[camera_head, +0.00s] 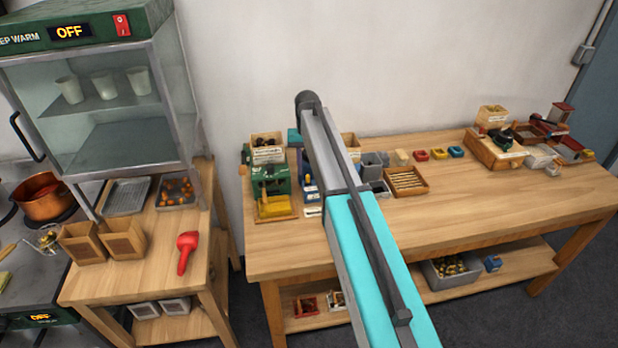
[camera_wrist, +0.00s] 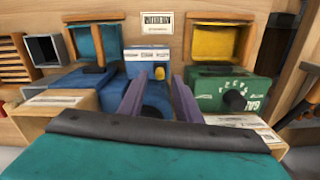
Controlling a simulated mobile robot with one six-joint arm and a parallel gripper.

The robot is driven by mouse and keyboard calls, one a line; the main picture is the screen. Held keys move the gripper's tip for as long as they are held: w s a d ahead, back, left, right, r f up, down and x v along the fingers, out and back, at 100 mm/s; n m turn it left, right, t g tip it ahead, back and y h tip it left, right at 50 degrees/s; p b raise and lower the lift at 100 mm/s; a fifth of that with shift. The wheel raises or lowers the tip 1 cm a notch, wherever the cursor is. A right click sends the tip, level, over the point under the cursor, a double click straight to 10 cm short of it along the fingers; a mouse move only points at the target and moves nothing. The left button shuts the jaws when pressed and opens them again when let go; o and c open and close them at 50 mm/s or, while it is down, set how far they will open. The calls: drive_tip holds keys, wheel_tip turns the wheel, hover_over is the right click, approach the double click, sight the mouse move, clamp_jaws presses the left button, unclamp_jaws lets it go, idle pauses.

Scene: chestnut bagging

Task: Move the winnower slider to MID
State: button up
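A blue machine (camera_wrist: 152,95) with a small yellow knob (camera_wrist: 159,73) is ahead of my gripper in the wrist view; I take it for the winnower and the knob for its slider. My gripper (camera_wrist: 158,82) is open, with its two purple fingers apart and empty. The knob appears between the fingertips, but I cannot tell whether they touch it. Slider position marks are not readable. In the head view, part of the blue machine (camera_head: 308,186) shows left of my arm; my gripper is hidden there.
A green machine (camera_wrist: 222,88) with a black knob stands close on the right in the wrist view. A white label (camera_wrist: 156,23) is behind the blue machine. On the bench (camera_head: 450,215), small coloured boxes and a wooden tray (camera_head: 406,193) sit right of my arm.

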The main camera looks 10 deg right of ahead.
sight(308, 175)
drive_tip(key=shift+f+b, duration=0.5)
drive_tip(key=shift+f, duration=1.05)
clamp_jaws()
